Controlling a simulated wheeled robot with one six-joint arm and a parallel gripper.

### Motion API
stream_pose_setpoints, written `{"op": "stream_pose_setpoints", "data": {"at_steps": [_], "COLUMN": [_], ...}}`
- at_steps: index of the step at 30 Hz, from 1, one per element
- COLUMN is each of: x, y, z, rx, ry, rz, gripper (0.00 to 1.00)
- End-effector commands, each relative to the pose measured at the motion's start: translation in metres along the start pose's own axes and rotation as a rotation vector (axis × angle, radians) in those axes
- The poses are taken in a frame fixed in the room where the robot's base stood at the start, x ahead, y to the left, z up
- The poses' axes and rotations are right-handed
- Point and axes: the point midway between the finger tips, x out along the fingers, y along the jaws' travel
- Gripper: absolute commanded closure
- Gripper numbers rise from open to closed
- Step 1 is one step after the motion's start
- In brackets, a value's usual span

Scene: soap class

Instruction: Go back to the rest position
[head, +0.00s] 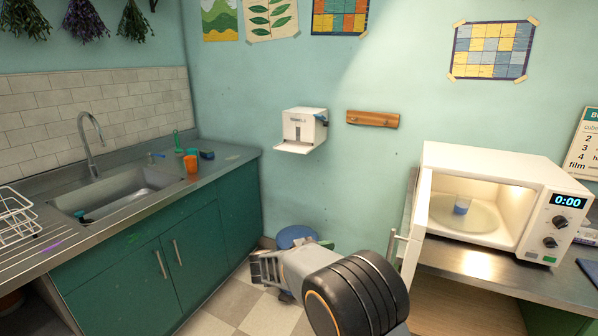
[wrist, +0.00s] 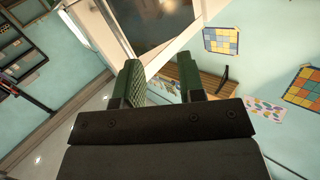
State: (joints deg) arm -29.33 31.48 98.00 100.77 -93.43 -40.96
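My gripper (head: 266,268) is in the lower middle of the head view, low in front of the sink cabinet and left of the microwave. In the wrist view its two green-padded fingers (wrist: 160,82) stand apart with nothing held between them. My gripper is clear of the open microwave door (head: 414,230) in the head view. The microwave (head: 484,165) stands on the right counter, lit inside, its display reading 0:00. A small cup with blue in it (head: 462,205) sits on the plate inside.
A sink counter (head: 226,163) with green cabinets runs along the left, with an orange cup (head: 191,164) on it. A white dispenser (head: 304,130) and a wooden rail (head: 373,119) are on the wall. A blue-topped bin (head: 297,237) stands behind my gripper. Some checkered floor shows.

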Motion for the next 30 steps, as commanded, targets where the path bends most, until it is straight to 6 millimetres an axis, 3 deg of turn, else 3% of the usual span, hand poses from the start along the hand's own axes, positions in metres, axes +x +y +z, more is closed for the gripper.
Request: {"op": "stream_pose_setpoints", "data": {"at_steps": [3, 7, 11, 14, 17, 20, 23, 27, 30], "x": [-0.006, -0.033, -0.067, -0.091, -0.108, -0.112, -0.101, -0.07, -0.05], "y": [-0.04, -0.076, -0.085, -0.069, -0.034, 0.019, 0.085, 0.172, 0.212], "z": [0.03, 0.045, 0.049, 0.048, 0.043, 0.034, 0.02, -0.01, -0.032], "rx": [0.042, 0.051, -0.015, -0.125, -0.284, -0.489, -0.713, -0.97, -1.056], "ry": [-0.129, -0.328, -0.548, -0.724, -0.894, -1.045, -1.161, -1.229, -1.207], "rz": [-0.297, -0.64, -0.925, -1.094, -1.207, -1.248, -1.212, -1.073, -0.991], "gripper": [0.64, 0.64, 0.64, 0.64, 0.64, 0.64, 0.64, 0.64, 0.64]}}
